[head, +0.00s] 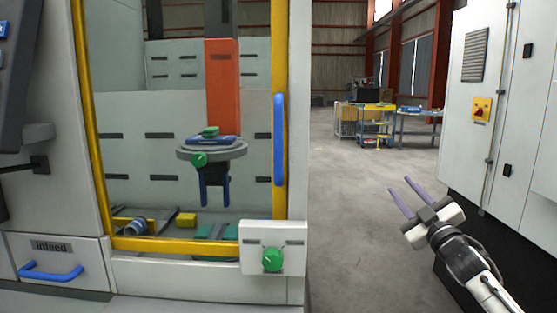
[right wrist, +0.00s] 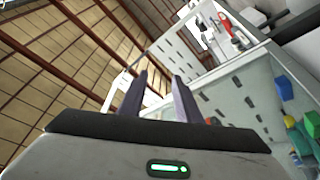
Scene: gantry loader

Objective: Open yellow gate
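The yellow-framed gate (head: 280,60) stands shut across the front of the machine in the head view, with clear panes between its bars. Its upright blue handle (head: 279,139) is on the right side of the frame. My right gripper (head: 400,196) is open and empty, to the right of the gate and well apart from the handle. In the right wrist view its two purple-grey fingers (right wrist: 158,98) are spread with nothing between them. My left gripper is not in view.
A white box with a green knob (head: 272,260) sits below the handle. A drawer with a blue handle (head: 50,272) is at lower left. A grey cabinet (head: 515,120) stands at right. Open floor (head: 350,190) lies between machine and cabinet.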

